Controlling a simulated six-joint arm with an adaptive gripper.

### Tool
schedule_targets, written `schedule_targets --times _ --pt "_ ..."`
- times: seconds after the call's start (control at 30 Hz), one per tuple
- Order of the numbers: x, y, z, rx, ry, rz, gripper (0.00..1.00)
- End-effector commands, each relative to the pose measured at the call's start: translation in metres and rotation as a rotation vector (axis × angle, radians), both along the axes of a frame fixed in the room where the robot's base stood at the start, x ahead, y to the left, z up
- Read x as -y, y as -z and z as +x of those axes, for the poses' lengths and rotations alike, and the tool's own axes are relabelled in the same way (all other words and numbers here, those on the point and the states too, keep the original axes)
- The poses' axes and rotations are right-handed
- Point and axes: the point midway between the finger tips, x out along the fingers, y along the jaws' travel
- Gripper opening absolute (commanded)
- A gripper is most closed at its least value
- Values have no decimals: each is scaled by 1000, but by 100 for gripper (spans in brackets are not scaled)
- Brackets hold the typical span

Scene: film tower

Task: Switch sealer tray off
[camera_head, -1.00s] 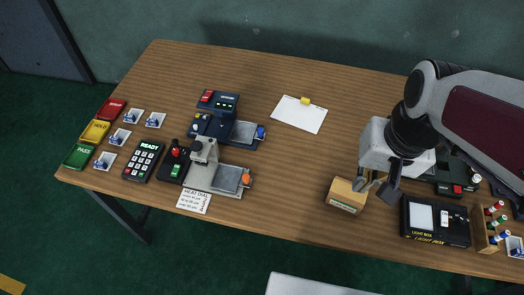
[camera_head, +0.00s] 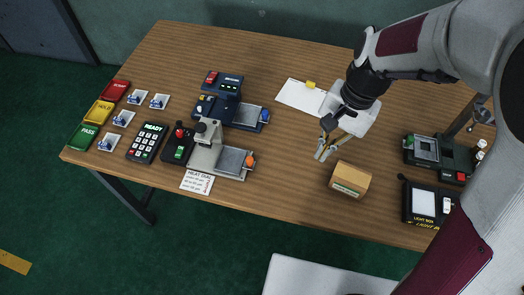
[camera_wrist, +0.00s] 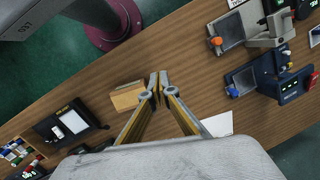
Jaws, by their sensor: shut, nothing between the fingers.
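No label that I can read names the sealer tray. A grey press with a flat plate (camera_head: 231,162) and an orange knob stands beside a heat dial card (camera_head: 197,181). A black box (camera_head: 177,146) with a red knob and a green switch sits at its left. Behind it is a dark blue machine (camera_head: 228,105) with a plate and a blue knob. Both machines show at the top right of the wrist view. My gripper (camera_head: 321,156) is shut and empty above the table, right of both machines. Its fingertips (camera_wrist: 160,86) also show in the wrist view.
A wooden box (camera_head: 350,179) stands close right of my gripper. A white sheet (camera_head: 300,95) lies behind. A light box (camera_head: 424,204) and a dark green machine (camera_head: 424,148) are farther right. A keypad (camera_head: 148,141) and coloured trays (camera_head: 100,112) are left. Bare wood lies between gripper and machines.

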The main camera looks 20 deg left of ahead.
Motion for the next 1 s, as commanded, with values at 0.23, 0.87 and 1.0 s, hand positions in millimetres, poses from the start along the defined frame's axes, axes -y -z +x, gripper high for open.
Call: schedule_targets --times 0.23,0.87,1.0 --pt "-24 25 16 -73 123 8 0" --pt "-84 48 72 -215 654 51 0" --pt "-86 47 72 -238 734 47 0"
